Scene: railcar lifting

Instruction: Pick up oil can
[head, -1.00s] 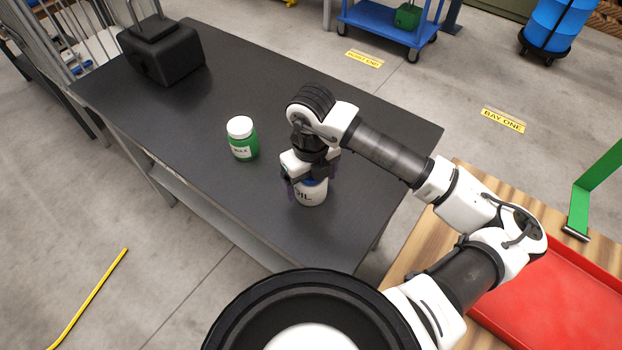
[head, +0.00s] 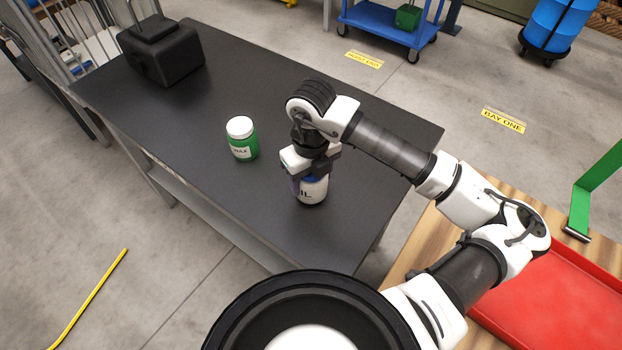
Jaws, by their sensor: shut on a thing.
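The oil can (head: 314,194) is a white can with dark lettering, partly reading "IL", and a blue top. It stands upright at the front right of the dark table (head: 215,85). My gripper (head: 310,182) comes down from above and is shut on the can around its upper part. The gripper hides most of the blue top and part of the label. I cannot tell whether the can's base is clear of the table.
A green jar with a white lid (head: 242,139) stands left of the can. A black case (head: 160,52) sits at the table's far left. A red tray (head: 555,300) lies on a wooden surface at right, by a green bracket (head: 592,190).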

